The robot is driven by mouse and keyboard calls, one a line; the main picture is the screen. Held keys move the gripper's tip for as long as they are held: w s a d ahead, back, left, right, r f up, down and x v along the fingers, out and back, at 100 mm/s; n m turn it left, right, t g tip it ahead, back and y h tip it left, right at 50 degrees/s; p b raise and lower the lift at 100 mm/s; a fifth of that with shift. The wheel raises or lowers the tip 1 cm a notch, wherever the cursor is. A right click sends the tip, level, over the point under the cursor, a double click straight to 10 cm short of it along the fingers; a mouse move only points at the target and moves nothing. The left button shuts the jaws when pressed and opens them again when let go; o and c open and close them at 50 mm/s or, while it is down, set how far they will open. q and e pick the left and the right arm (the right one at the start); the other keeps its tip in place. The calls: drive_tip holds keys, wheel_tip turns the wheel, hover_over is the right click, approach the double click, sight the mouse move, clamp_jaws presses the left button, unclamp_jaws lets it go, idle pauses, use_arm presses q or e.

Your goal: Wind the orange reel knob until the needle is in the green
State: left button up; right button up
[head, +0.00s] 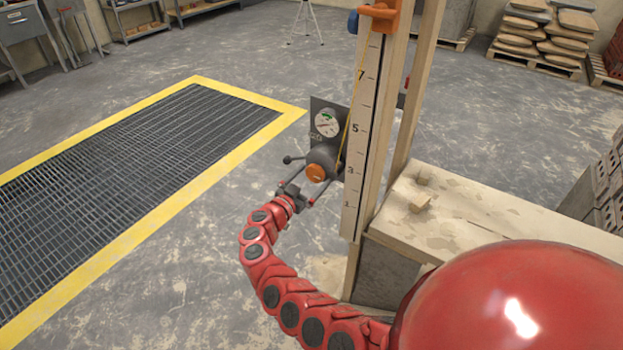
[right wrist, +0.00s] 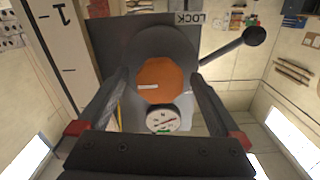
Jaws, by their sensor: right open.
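The orange reel knob (head: 316,173) sits on the grey hub of the reel on the upright post. In the right wrist view the knob (right wrist: 162,80) faces me, with a small pale mark on it. My right gripper (head: 314,180) is open, its two fingers on either side of the knob; whether they touch it I cannot tell. The fingers also show in the right wrist view (right wrist: 160,82). The white gauge (head: 327,123) is above the knob and has a green band; the gauge (right wrist: 162,118) also shows below the knob in the wrist view. Its exact needle reading is too small to tell. My left gripper is out of view.
A numbered scale board (head: 362,130) and a yellow cord rise beside the gauge. A wooden bench (head: 480,215) stands right. Open floor and a grating (head: 120,165) lie left.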

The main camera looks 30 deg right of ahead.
drive_tip(key=c, duration=1.3)
drive_tip(key=shift+m, duration=0.4)
drive_tip(key=shift+w+f+m+b, duration=0.1)
drive_tip(key=shift+m+b, duration=0.6)
drive_tip(key=shift+m, duration=0.2)
drive_tip(key=m+b, duration=0.2)
drive_tip(key=m, duration=0.1)
drive_tip(key=shift+m, duration=0.3)
drive_tip(key=m+b, duration=0.3)
drive_tip(key=m, duration=0.1)
drive_tip(key=shift+m, duration=0.3)
drive_tip(key=m+b, duration=0.5)
drive_tip(key=m, duration=0.1)
drive_tip(key=shift+r+m+b, duration=0.2)
drive_tip(key=shift+m+b, duration=0.7)
drive_tip(key=shift+m, duration=0.35)
drive_tip(key=shift+r+m+b, duration=0.15)
drive_tip(key=shift+m+b, duration=0.75)
drive_tip(key=shift+m, duration=0.35)
